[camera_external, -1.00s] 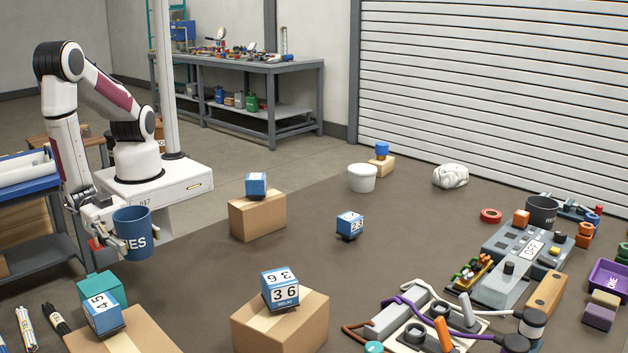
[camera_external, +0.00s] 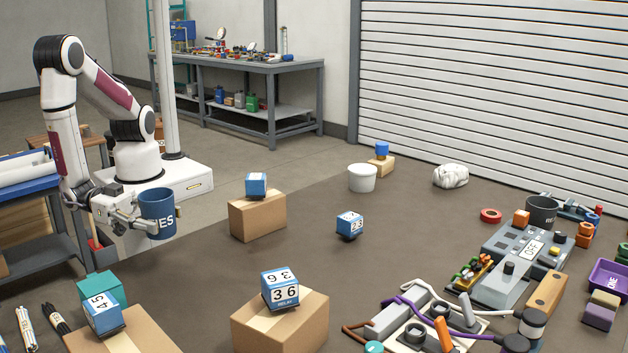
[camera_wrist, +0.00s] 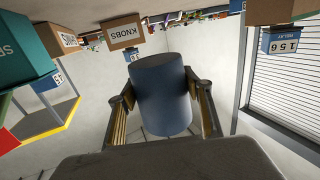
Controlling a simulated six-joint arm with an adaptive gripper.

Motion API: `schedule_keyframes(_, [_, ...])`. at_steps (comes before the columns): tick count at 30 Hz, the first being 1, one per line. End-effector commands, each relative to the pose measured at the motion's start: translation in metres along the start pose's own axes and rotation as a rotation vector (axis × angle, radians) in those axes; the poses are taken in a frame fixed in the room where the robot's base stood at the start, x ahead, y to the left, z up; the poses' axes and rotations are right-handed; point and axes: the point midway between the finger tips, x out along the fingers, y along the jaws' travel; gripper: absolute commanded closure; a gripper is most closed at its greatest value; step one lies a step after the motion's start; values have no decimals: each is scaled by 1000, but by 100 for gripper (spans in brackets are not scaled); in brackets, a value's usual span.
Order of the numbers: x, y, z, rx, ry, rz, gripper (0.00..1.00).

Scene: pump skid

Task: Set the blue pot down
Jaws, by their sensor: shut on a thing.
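The blue pot (camera_external: 157,212) with white lettering is held in the air at the left of the external view, in front of my arm's base. My gripper (camera_external: 150,222) is shut on it, with a finger on each side. In the wrist view the blue pot (camera_wrist: 162,95) fills the middle, between the two fingers of my gripper (camera_wrist: 163,105). Its lettering is hidden there. The pot looks close to upright in the external view and touches nothing but the gripper.
Cardboard boxes bearing blue numbered cubes stand on the brown floor mat, one box (camera_external: 257,215) right of the pot and another (camera_external: 280,322) nearer the camera. A teal box (camera_external: 98,286) is below the pot. A white bucket (camera_external: 362,178) stands farther back. Bare mat (camera_external: 200,285) lies between.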

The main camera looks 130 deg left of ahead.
Motion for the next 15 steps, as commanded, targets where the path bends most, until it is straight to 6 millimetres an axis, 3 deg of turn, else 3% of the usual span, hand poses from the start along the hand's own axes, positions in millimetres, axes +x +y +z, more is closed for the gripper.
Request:
schedule_keyframes(5, [0, 0, 6, 0, 1, 1, 82])
schedule_keyframes(15, [2, 0, 37, 2, 0, 1, 82])
